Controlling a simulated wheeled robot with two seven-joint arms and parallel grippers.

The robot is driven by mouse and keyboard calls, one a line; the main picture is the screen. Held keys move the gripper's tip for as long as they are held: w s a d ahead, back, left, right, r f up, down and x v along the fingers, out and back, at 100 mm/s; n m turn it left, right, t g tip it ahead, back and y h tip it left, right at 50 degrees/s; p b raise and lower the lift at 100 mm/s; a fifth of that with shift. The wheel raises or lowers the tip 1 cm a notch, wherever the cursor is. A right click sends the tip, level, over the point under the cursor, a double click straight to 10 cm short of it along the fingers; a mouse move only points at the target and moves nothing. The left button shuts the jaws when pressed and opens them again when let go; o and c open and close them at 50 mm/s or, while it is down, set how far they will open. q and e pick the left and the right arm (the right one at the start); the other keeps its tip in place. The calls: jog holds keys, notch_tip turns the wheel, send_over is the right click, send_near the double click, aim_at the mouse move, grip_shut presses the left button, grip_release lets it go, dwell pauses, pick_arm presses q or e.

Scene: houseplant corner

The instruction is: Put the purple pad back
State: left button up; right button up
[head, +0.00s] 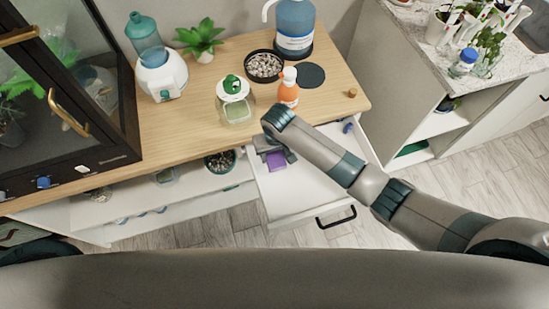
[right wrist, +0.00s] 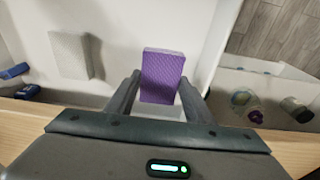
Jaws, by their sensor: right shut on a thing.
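The purple pad (head: 276,161) is a small block at the left side of the open white drawer (head: 310,190) in the head view. My right gripper (head: 274,154) reaches down over the drawer and is shut on the pad. In the right wrist view the purple pad (right wrist: 162,74) stands out between the two fingers (right wrist: 160,92), close to the drawer's side wall. I cannot tell whether it touches the drawer floor. My left gripper is not in view.
A pale grey pad (right wrist: 70,55) and blue items (right wrist: 15,72) lie in the drawer. An orange spray bottle (head: 288,90), a green-capped jar (head: 235,100) and a pebble tray (head: 264,66) stand on the wooden top. Shelves are below left.

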aim_at(275, 157)
jog(key=shift+f, duration=0.1)
jog(key=shift+f+p, duration=0.45)
jog(key=shift+f, duration=1.45)
jog(key=o, duration=0.9)
jog(key=shift+f, duration=0.1)
jog(key=shift+r, duration=0.25)
jog(key=r, duration=0.4)
jog(key=s+r, duration=0.1)
jog(key=r, duration=0.2)
jog(key=r+b, duration=0.1)
jog(key=r, duration=0.3)
jog(key=shift+s+d+r, duration=0.25)
jog(key=shift+r, duration=0.1)
